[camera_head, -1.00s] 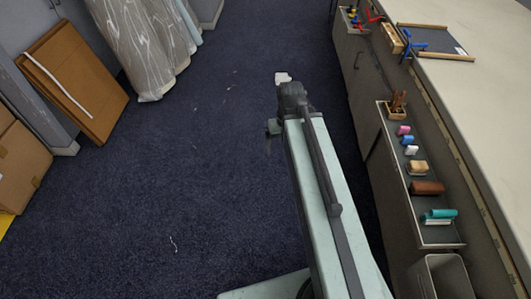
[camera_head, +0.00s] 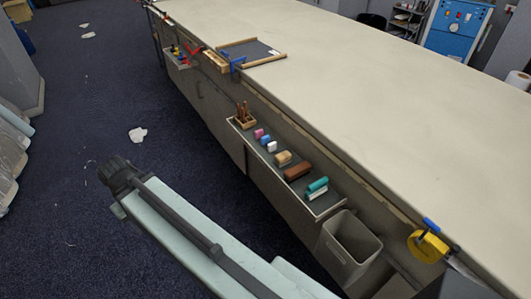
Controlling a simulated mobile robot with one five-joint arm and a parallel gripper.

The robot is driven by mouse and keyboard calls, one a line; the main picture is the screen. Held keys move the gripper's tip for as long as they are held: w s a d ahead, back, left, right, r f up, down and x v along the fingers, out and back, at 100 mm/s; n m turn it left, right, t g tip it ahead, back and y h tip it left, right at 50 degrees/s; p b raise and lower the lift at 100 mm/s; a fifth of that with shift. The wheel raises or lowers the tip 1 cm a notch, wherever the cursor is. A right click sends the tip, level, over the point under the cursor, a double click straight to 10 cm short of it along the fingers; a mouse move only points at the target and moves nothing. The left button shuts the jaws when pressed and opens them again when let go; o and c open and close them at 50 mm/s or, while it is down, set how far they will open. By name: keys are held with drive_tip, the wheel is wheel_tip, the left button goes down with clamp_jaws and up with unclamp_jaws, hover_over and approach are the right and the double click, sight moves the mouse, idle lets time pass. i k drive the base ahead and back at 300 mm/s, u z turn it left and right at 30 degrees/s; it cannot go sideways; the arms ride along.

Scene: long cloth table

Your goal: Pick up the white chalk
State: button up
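The white chalk (camera_head: 272,147) is a small white piece on the narrow side shelf (camera_head: 318,210) of the long table. It lies in a row, just in front of a blue piece (camera_head: 265,140) and a pink piece (camera_head: 258,133). My gripper (camera_head: 114,170) is the dark end of my arm, at left, over the dark floor. It is well to the left of the shelf and apart from the chalk. Its fingers are too small and dark to tell open from shut. I see nothing held in it.
The shelf also holds a wooden block with tools (camera_head: 243,118), a tan brush (camera_head: 283,158), a brown block (camera_head: 297,172) and a teal item (camera_head: 317,185). A grey bin (camera_head: 349,243) hangs nearby.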

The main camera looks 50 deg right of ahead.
sight(271, 146)
drive_tip(key=k, duration=1.2)
drive_tip(key=z, duration=0.05)
drive_tip(key=i, duration=0.8)
drive_tip(key=z, duration=0.7)
drive_tip(key=i, duration=1)
drive_tip(key=z, duration=0.7)
drive_tip(key=k, duration=0.7)
drive_tip(key=z, duration=0.25)
drive_tip(key=i, duration=0.7)
drive_tip(key=u, duration=0.15)
drive_tip(key=k, duration=0.7)
drive_tip(key=z, duration=0.5)
drive_tip(key=i, duration=0.15)
drive_tip(key=u, duration=0.35)
